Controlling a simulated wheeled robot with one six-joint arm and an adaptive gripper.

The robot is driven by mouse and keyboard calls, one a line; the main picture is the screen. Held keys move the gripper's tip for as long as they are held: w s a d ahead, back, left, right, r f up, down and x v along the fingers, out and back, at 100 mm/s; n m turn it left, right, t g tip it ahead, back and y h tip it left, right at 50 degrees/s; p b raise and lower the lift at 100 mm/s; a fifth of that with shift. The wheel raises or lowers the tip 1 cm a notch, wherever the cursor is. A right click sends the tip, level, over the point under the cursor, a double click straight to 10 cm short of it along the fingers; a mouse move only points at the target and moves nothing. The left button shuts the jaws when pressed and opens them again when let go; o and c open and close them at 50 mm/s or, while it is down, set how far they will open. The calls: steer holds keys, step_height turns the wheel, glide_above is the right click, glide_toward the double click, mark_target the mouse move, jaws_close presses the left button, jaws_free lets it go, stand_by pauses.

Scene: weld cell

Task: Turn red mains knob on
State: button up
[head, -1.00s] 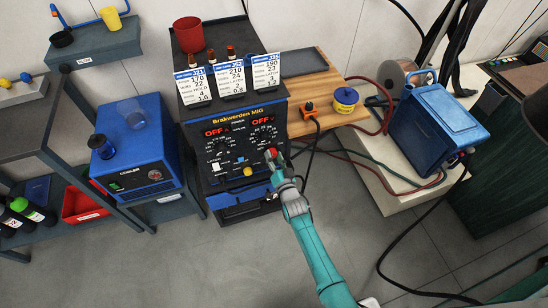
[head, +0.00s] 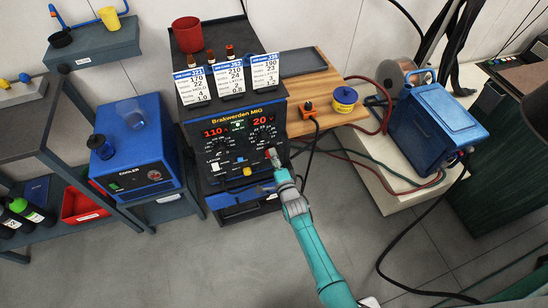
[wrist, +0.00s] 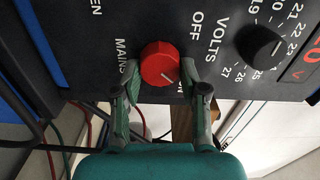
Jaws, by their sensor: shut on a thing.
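The red mains knob (wrist: 160,64) sits on the black front panel of the Brakwerden MIG welder (head: 237,120), between the MAINS label and the OFF mark in the wrist view. Its pointer line points toward the lower right, near a label partly hidden by a finger. My gripper (wrist: 158,80) has one finger on each side of the knob and is shut on it. In the head view my gripper (head: 273,160) covers most of the knob. The welder's two displays (head: 238,127) glow red and read 110 and 20.
A black volts knob (wrist: 262,44) is beside the red knob. A yellow knob (head: 247,171) is left of my gripper in the head view. Three cards stand on the welder.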

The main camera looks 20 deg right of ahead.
steer(key=shift+m, duration=0.6)
steer(key=o, duration=1.1)
steer(key=s, duration=1.2)
